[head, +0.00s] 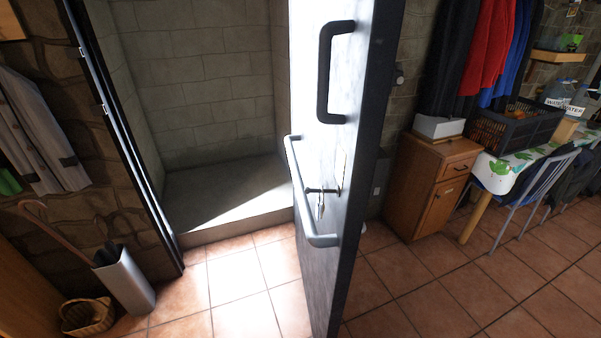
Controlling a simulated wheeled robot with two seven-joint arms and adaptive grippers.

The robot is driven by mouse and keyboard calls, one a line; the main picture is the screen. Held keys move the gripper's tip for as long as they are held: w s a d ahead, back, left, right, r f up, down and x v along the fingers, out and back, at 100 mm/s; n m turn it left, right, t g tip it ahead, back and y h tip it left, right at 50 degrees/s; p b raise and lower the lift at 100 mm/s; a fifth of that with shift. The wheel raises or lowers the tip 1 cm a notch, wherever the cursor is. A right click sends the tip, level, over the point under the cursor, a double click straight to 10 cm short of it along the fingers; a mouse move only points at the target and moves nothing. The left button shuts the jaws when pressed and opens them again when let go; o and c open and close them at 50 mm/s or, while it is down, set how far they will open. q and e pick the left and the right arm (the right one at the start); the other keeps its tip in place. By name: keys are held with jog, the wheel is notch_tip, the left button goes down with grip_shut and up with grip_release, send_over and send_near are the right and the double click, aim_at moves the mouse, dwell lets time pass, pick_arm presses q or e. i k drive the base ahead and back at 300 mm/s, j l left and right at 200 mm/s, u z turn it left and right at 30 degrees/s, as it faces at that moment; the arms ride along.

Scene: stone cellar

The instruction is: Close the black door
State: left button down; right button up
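The black door (358,130) stands open near the middle of the head view, swung out from its frame, with its edge side towards me. A black pull handle (325,75) is high on its face. A grey bar handle (300,195) runs across the face lower down, and a small lever or key (321,192) sits beside it. The dark door frame (122,140) with metal plates is at the left of the opening. Neither of my grippers is in view.
Behind the opening is a stone alcove with a raised step (225,190). At left stand a grey umbrella bin (125,282) and a wicker basket (88,316). At right are a wooden cabinet (425,185), a table and a chair (530,190). Tiled floor (440,305) is clear right of the door.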

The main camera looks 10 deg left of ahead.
aim_at(344, 51)
jog(key=i+l+u, duration=0.25)
jog(key=l+u, duration=0.3)
jog(key=l, duration=0.15)
jog(key=l+u, duration=0.55)
jog(key=l, duration=0.65)
